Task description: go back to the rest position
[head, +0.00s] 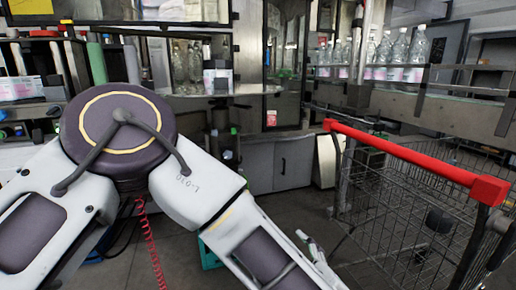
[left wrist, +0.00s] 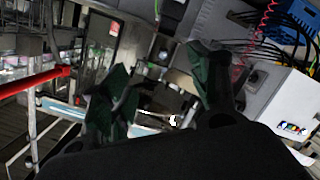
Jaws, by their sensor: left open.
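In the head view, my left arm crosses the left half, with its elbow high at the left and the forearm running down to the lower middle. The left gripper is out of the head view below the frame. In the left wrist view, my left gripper (left wrist: 175,105) shows two dark green fingers spread well apart, with nothing between them. My right arm and right gripper are in neither view.
A wire shopping cart (head: 400,205) with a red handle (head: 410,158) stands at the right. Bottles (head: 395,50) line a conveyor (head: 430,85) behind it. A shelf with several bottles (head: 187,65) is at the back. In the wrist view, a white box (left wrist: 280,105) is at the right.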

